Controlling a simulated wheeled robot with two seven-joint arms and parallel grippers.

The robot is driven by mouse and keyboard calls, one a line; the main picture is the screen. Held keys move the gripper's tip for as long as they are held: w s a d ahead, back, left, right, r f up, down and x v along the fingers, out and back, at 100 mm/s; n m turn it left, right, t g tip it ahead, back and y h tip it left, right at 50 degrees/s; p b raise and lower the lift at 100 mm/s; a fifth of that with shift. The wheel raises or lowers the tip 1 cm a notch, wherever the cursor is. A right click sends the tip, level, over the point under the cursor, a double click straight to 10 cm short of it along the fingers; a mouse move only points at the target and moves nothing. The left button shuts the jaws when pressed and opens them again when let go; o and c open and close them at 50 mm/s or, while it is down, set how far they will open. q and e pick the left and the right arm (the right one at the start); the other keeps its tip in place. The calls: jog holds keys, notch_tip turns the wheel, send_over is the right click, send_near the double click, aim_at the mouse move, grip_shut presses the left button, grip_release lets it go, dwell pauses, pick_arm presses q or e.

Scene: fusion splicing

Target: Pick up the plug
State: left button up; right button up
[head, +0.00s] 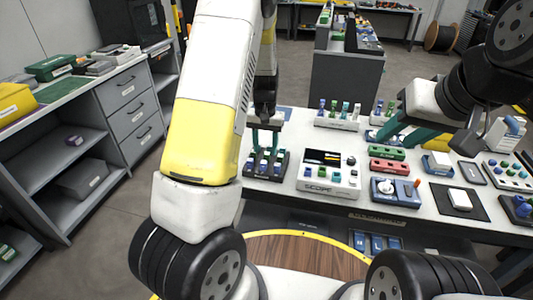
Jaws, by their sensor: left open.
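My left gripper (265,148) has teal fingers, points down and is open over a dark rack (283,172) on the bench. Several small plugs with blue parts stand in this rack, at and below the fingertips. I cannot tell which is the task's plug, or whether a finger touches one. My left arm hides the area to the left of the rack. My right gripper (386,137) has teal fingers and hangs over the back right of the bench, near a blue and white item. Its finger gap is not clear.
A white scope box (328,185) stands right of the dark rack. A white rack (338,122) with several coloured plugs stands behind it. Green (387,153) and red (389,166) blocks and a blue device (396,192) crowd the middle right. Grey shelves (90,130) stand left.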

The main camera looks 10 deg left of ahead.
aim_at(264, 162)
pick_arm(q)
jog(key=f, duration=0.7)
jog(key=shift+s+a+f, duration=0.1)
jog(key=shift+a+f, duration=0.15)
jog(key=shift+a, duration=0.1)
grip_shut()
